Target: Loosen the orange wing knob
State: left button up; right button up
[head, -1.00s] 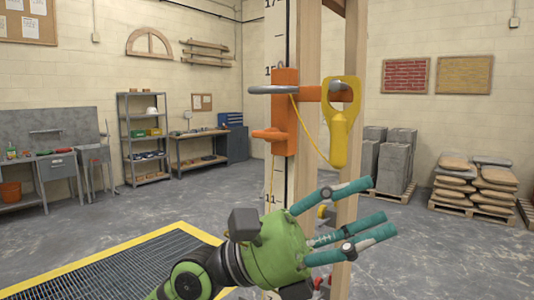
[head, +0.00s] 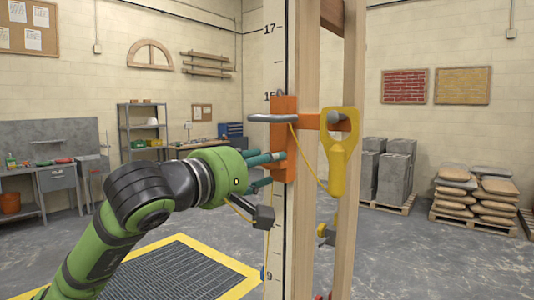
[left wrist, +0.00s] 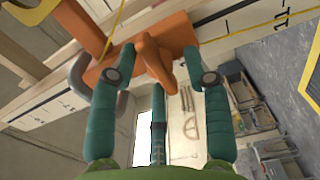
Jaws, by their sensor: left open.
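The orange bracket (head: 284,105) sits on the white graduated staff fixed along the wooden post. In the head view my left gripper (head: 272,169) is at the bracket's lower left, its teal fingers covering the orange wing knob. In the left wrist view the orange wing knob (left wrist: 154,57) lies between the spread fingers of my left gripper (left wrist: 157,66). The fingers are open around the knob; whether any touches it, I cannot tell. The bracket's orange body (left wrist: 178,30) is just behind the knob. My right gripper is not in view.
A yellow handled tool (head: 338,150) hangs at the bracket's right, with a thin yellow cord. A grey bar (head: 262,129) projects left above my fingers. The wooden post (head: 307,225) rises close on the right. A yellow-edged floor grate (head: 185,275) lies below.

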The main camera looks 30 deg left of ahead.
pick_arm(q)
jog(key=shift+w, duration=0.65)
jog(key=shift+d, duration=0.1)
grip_shut()
jog(key=shift+f, duration=0.1)
